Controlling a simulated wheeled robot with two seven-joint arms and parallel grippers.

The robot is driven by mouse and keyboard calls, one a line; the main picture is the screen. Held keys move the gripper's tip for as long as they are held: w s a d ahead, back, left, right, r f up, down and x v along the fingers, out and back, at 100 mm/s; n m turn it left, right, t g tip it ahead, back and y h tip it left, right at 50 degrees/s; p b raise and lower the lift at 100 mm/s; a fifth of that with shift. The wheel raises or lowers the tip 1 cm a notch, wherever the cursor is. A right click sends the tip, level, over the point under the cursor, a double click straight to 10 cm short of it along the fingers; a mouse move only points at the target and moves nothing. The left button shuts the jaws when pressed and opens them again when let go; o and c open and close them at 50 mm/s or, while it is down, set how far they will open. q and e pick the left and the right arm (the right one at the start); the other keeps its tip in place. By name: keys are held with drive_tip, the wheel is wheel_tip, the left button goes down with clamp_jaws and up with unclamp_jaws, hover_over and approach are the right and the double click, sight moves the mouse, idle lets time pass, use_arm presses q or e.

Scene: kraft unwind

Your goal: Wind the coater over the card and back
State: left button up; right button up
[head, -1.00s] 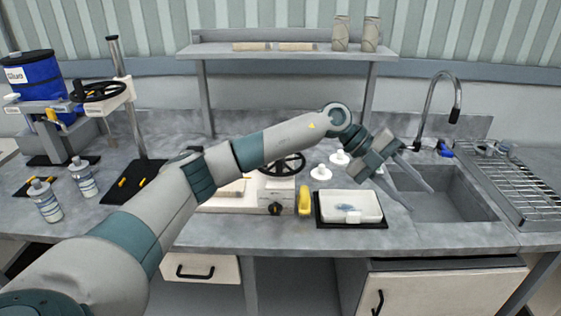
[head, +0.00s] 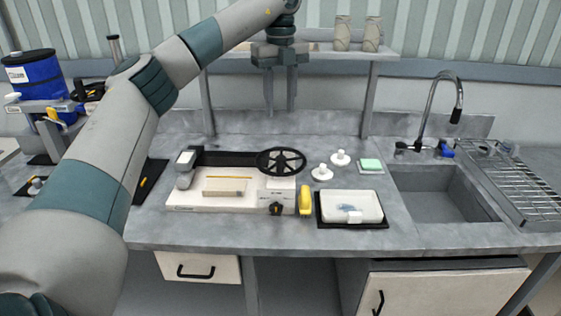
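The coater (head: 190,201) is a white-based device on the bench, with a dark rail at its back. Its black spoked handwheel (head: 281,161) stands at the right end. A small tan card (head: 224,187) lies on the coater bed, with a thin yellow-orange strip along its back edge. A black knob (head: 276,208) sits on the front right of the base. My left gripper (head: 281,106) is open and empty, pointing down, high above the coater and the handwheel. My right gripper is not in view.
A yellow object (head: 305,200) and a white tray (head: 351,205) on a black mat stand right of the coater. White knobbed pieces (head: 322,173) and a green sponge (head: 370,164) lie behind. The sink (head: 446,193) is right.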

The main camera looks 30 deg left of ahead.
sight(280, 158)
use_arm(q)
wheel_tip(280, 158, down, 17)
drive_tip(key=p, duration=0.5)
drive_tip(key=shift+f, duration=0.2)
idle(0.4)
clamp_jaws()
